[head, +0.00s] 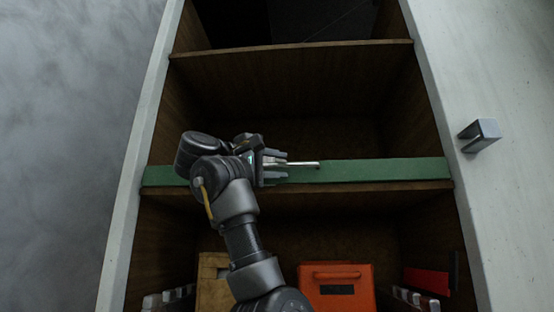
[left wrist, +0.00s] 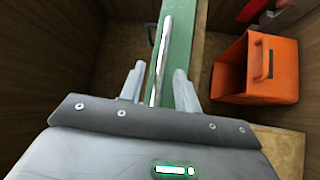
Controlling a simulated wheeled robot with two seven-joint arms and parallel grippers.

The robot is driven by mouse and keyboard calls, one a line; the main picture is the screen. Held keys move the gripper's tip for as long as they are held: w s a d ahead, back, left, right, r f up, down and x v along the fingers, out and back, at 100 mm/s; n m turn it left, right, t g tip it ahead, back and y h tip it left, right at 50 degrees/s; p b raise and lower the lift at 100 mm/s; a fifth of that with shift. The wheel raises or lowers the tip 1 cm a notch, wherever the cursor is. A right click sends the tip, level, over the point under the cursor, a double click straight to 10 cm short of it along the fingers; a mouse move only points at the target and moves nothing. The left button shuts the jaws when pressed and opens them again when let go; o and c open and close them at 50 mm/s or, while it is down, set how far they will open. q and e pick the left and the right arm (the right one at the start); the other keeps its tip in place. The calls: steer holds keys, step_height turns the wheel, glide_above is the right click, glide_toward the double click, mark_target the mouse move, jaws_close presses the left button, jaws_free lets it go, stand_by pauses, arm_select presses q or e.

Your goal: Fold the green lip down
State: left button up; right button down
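The green lip (head: 385,170) is a long strip along the front edge of the middle shelf, spanning its width. It stands up from the shelf edge in the head view, and it also shows in the left wrist view (left wrist: 181,45). A thin silver bar (head: 308,164) runs along the lip. It also shows in the left wrist view (left wrist: 162,55). My left gripper (head: 284,168) is in front of the lip, left of its middle. Its fingers are apart, with the bar between them and gaps beside it. The gripper hides part of the lip. My right gripper is not in view.
An orange bin (head: 337,287) and a tan box (head: 212,282) stand in the compartment below. A red item (head: 427,280) lies at its right. The shelf space above the lip looks empty. A door with a metal handle (head: 480,134) is at right.

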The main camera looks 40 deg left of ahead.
arm_select(q)
steer(key=shift+w, duration=0.15)
jaws_close()
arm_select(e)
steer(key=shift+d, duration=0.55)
